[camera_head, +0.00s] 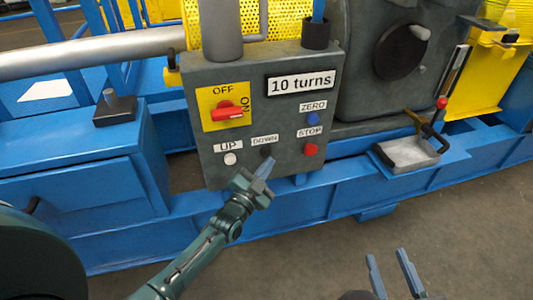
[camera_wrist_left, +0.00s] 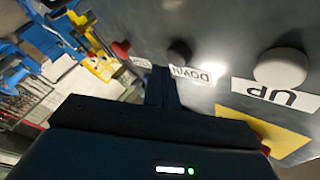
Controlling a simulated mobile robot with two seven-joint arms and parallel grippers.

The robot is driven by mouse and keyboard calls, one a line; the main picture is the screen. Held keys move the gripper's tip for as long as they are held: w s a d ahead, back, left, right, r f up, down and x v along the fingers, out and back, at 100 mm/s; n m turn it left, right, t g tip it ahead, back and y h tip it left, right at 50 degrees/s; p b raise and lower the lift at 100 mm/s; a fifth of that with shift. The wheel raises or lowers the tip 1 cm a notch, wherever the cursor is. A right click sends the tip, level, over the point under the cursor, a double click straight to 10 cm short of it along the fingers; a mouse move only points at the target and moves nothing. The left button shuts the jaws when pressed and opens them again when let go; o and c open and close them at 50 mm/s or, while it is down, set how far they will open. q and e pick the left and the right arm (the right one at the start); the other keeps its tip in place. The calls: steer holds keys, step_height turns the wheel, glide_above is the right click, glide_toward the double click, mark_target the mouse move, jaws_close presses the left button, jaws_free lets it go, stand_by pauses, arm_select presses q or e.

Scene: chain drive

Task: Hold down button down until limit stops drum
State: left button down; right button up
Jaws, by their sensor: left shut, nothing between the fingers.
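The grey control box (camera_head: 255,110) has a display reading "10 turns" (camera_head: 300,83). The black DOWN button (camera_head: 267,151) sits low on the box, beside the white UP button (camera_head: 230,158). My left gripper (camera_head: 265,168) is shut and empty, its fingertips just below the DOWN button. In the left wrist view the closed fingers (camera_wrist_left: 160,88) are close to the dark DOWN button (camera_wrist_left: 179,52); I cannot tell whether they touch it. The UP button (camera_wrist_left: 281,68) is to the right there. My right gripper (camera_head: 393,273) is open and empty, away from the box. I cannot make out the drum.
A red rotary switch (camera_head: 228,112) lies level, toward ON. The blue ZERO button (camera_head: 312,119) and red STOP button (camera_head: 310,149) are on the box's right side. Open floor lies in front.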

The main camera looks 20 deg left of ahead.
arm_select(q)
steer(key=s+d+p, duration=0.1)
steer(key=s+d, duration=0.1)
steer(key=s+p, duration=0.1)
steer(key=s, duration=0.1)
steer(key=shift+s+d+f+p, duration=0.1)
steer(key=shift+d+p, duration=0.2)
steer(key=shift+d, duration=0.1)
steer(key=shift+d+f, duration=0.1)
steer(key=shift+s, duration=0.1)
